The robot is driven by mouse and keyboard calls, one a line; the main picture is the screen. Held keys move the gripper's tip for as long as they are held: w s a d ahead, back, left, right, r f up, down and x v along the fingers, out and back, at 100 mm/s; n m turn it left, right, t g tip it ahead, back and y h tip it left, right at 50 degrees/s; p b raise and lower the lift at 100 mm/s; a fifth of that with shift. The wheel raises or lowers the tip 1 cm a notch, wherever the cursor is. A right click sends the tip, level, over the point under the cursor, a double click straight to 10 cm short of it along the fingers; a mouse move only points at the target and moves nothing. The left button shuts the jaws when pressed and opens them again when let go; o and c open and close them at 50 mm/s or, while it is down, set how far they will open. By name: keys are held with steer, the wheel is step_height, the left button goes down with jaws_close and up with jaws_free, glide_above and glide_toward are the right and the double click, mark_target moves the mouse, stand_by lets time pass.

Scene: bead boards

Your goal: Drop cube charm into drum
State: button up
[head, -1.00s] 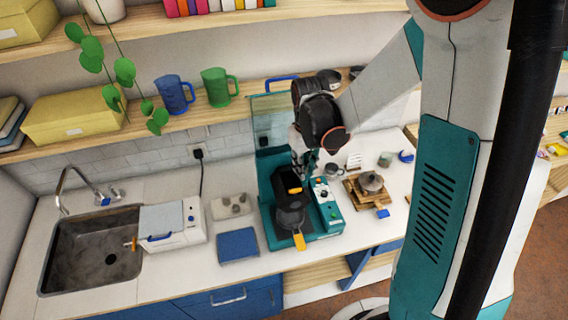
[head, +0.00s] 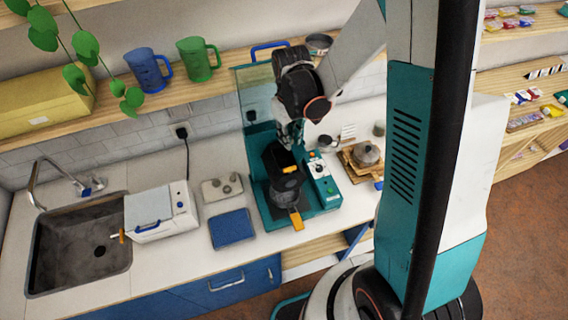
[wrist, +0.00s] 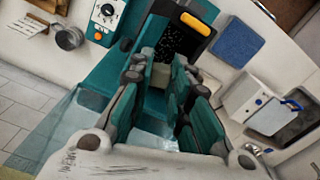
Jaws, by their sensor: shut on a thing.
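The black drum (head: 283,184) stands in a teal machine on the counter, with an orange handle at its front. In the wrist view its dark, speckled opening (wrist: 176,40) lies just beyond my fingertips, with an orange tab (wrist: 198,24) beside it. My gripper (head: 291,138) is over the back of the drum. In the wrist view my gripper (wrist: 163,76) is shut on a small pale grey-beige block, the cube charm (wrist: 161,74), which shows between the fingertips. The charm is too small to make out in the head view. Its exact height above the opening cannot be told.
A clear guard panel (head: 258,95) rises behind the drum. A control box (head: 323,180) with knobs is at its right. A blue mat (head: 232,228), a white box (head: 160,210) and a sink (head: 85,245) lie left. A shelf with mugs overhangs the counter.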

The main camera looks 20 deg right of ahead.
steer(key=shift+s+f, duration=0.1)
steer(key=shift+f, duration=0.3)
steer(key=o, duration=0.9)
steer(key=shift+o, duration=0.2)
steer(key=shift+r, duration=3.8)
steer(key=shift+f, duration=0.1)
